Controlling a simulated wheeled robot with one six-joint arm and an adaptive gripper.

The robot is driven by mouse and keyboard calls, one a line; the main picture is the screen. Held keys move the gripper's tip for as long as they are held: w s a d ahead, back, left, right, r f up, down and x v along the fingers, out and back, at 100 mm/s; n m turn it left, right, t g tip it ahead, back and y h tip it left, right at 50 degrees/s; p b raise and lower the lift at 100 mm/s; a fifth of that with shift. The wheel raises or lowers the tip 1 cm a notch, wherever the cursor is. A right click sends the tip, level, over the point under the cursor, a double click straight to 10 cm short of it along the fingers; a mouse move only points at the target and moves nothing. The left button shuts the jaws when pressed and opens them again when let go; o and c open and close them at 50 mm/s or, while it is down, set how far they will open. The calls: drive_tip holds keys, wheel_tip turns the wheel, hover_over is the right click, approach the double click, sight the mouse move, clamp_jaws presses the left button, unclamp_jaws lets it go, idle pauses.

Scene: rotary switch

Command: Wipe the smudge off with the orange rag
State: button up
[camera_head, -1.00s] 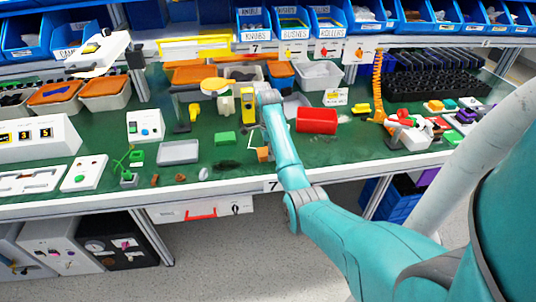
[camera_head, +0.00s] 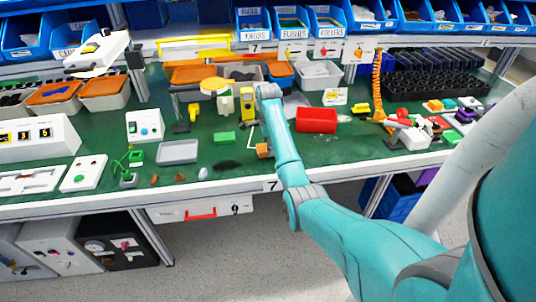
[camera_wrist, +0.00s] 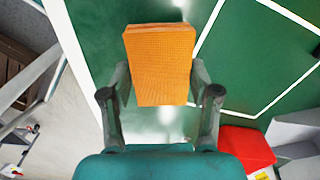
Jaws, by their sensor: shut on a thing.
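The orange rag (camera_wrist: 160,62) is a thick folded pad held between the two fingers of my gripper (camera_wrist: 159,80) in the wrist view. My gripper is shut on it, with one finger at each side. In the head view the rag (camera_head: 263,150) shows low over the green mat, beside the white outline; my arm hides most of the gripper. I cannot tell whether the rag touches the mat. A dark smudge (camera_head: 228,165) lies on the mat to the left of the rag. I cannot make out the smudge in the wrist view.
A yellow device (camera_head: 248,104) stands behind the gripper. A red bin (camera_head: 317,120) is to the right, also in the wrist view (camera_wrist: 247,147). Small pieces lie near the front edge.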

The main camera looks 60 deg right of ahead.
drive_tip(key=shift+r, duration=2)
drive_tip(key=shift+s, duration=0.1)
